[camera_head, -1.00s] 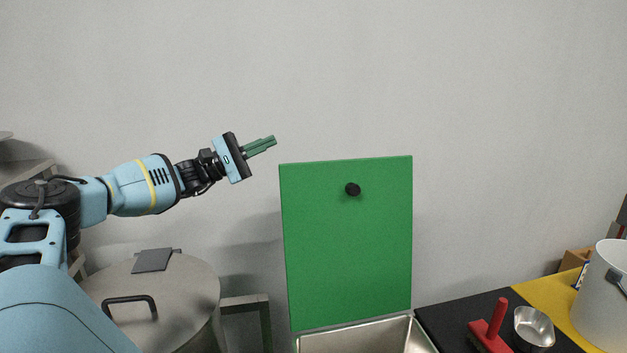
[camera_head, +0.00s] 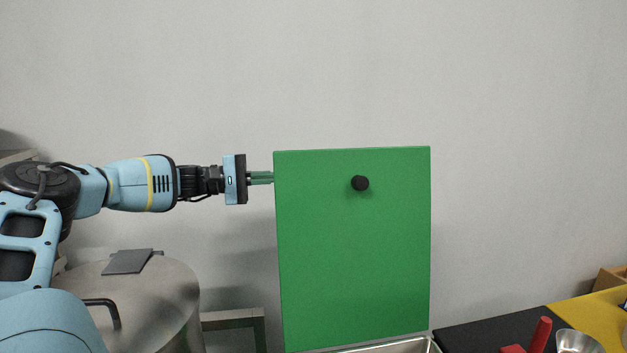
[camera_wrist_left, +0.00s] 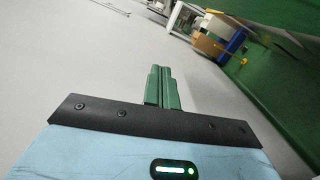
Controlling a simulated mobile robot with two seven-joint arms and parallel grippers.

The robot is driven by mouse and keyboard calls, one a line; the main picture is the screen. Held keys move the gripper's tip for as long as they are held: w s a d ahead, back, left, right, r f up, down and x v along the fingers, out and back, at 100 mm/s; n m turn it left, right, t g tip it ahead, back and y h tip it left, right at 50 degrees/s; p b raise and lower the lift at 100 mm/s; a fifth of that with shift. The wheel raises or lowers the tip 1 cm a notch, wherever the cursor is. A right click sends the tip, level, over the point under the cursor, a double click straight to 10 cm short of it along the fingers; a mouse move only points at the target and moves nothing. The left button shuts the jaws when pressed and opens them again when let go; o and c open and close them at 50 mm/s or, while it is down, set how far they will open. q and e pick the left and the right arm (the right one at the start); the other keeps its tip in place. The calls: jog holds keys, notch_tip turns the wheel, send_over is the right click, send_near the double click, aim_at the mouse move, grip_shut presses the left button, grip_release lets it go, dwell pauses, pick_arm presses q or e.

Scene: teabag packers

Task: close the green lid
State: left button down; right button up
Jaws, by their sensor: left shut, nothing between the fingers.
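The green lid (camera_head: 340,260) stands upright and open at the back of a metal bin (camera_head: 400,347), whose rim shows at the bottom edge. A black knob (camera_head: 360,183) sits on the upper part of its front face. My left gripper (camera_head: 262,178) is shut and empty at the lid's left edge, near its top. Its fingertips reach the edge and seem partly hidden behind it; I cannot tell whether they touch. In the left wrist view the shut green fingers (camera_wrist_left: 162,88) hold nothing, and the green lid (camera_wrist_left: 255,70) runs along the right side. My right gripper is not in view.
A round metal drum (camera_head: 155,300) with a handle stands at the lower left, under my left arm. A black mat (camera_head: 480,333), a red-handled tool (camera_head: 540,335) and a metal scoop (camera_head: 578,342) lie at the lower right. The wall above is bare.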

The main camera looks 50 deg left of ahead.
aim_at(314, 177)
pick_arm(q)
jog(key=w+d, duration=0.4)
jog(key=d, duration=0.1)
jog(key=w+d, duration=0.2)
jog(key=d, duration=0.1)
jog(key=shift+w+r, duration=0.15)
jog(key=shift+r, duration=0.2)
dwell(0.8)
jog(key=shift+d, duration=0.1)
